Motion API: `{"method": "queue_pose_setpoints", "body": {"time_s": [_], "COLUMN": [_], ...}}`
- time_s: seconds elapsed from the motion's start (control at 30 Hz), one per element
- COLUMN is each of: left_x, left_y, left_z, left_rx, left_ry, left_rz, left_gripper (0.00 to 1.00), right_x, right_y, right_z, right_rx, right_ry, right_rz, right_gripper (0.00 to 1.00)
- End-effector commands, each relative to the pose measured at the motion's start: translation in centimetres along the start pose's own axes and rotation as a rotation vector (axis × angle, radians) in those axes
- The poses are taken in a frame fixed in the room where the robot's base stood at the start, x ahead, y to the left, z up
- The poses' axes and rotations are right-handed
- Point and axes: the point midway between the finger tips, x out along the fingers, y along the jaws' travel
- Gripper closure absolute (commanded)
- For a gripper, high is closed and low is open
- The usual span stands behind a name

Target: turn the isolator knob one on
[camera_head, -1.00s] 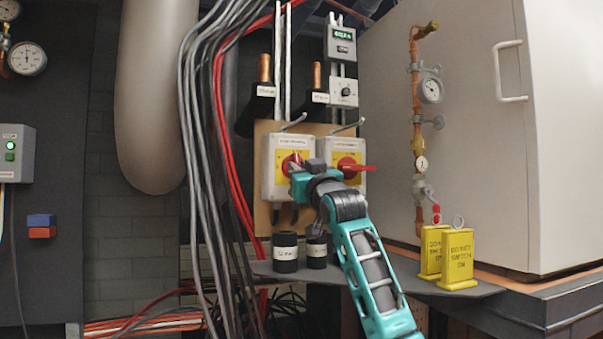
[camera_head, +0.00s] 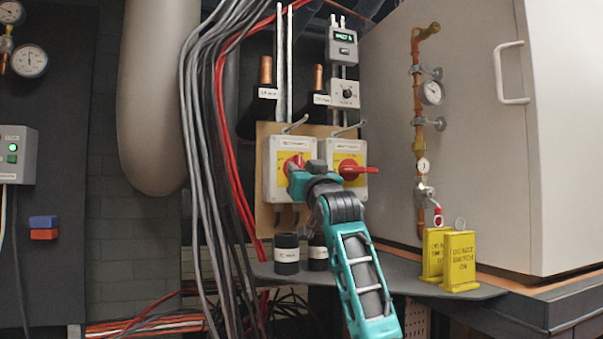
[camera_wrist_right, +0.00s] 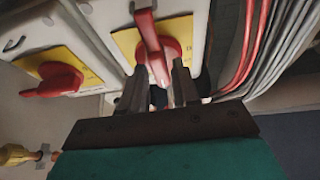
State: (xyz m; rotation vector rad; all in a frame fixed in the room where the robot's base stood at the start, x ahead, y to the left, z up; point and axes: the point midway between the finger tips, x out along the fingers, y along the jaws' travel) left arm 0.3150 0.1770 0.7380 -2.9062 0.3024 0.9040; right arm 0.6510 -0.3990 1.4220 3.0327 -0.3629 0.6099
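Two grey-white isolator boxes with yellow plates hang side by side on a tan board. The left box's red isolator knob (camera_head: 291,163) is partly hidden by my right gripper (camera_head: 303,177) in the head view. In the right wrist view this red knob (camera_wrist_right: 152,38) has its handle running lengthwise between my fingers (camera_wrist_right: 160,88), which close in on either side of its near end. The right box's red knob (camera_head: 352,169) has its handle lying level; it also shows in the right wrist view (camera_wrist_right: 52,80). My left gripper is out of view.
Grey and red cables (camera_head: 205,130) hang just left of the boxes. Black capped pipes (camera_head: 286,254) stand below. Yellow tags (camera_head: 460,262) stand on the shelf at right, near a copper pipe with gauges (camera_head: 418,120). A large white cabinet (camera_head: 450,110) fills the right.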

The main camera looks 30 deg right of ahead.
Motion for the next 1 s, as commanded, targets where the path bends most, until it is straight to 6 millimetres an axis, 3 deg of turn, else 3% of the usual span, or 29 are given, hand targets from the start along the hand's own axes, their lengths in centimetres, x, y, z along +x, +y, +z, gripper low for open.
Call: {"method": "queue_pose_setpoints", "body": {"time_s": [0.13, 0.53, 1.0], "left_x": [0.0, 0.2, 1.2], "left_y": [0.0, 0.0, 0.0], "left_z": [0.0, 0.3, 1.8], "left_rx": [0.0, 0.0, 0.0], "left_ry": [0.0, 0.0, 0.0], "left_rz": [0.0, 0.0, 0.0], "left_gripper": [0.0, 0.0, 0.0], "right_x": [0.0, -0.9, -8.7], "right_y": [0.0, 0.0, 0.0], "right_z": [0.0, 0.2, 0.3], "right_rx": [-0.003, -0.004, -0.005], "right_ry": [-0.001, 0.0, 0.0], "right_rz": [0.0, 0.0, -0.001], "right_gripper": [0.55, 0.55, 0.55]}}
